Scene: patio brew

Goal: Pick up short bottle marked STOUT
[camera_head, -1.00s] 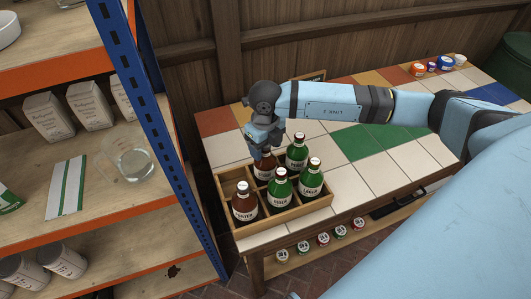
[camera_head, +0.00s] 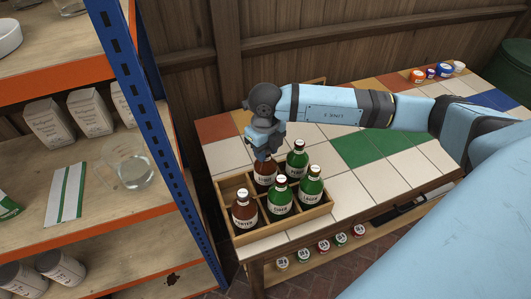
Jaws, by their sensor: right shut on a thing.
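A wooden crate (camera_head: 289,231) with dividers stands on the tiled table and holds several bottles. The label of that bottle is too small to read surely. The bottle looks upright and low among the dividers; I cannot tell whether its base touches the crate floor. A brown bottle with a label like PORTER (camera_head: 245,212) stands front left. My left gripper is not in view.
Green bottles stand close by: one at front middle (camera_head: 280,198), one at right (camera_head: 310,187) and one behind (camera_head: 297,160). A shelf rack with a blue post (camera_head: 150,120) rises close to the crate's left. The tiles right of the crate are clear.

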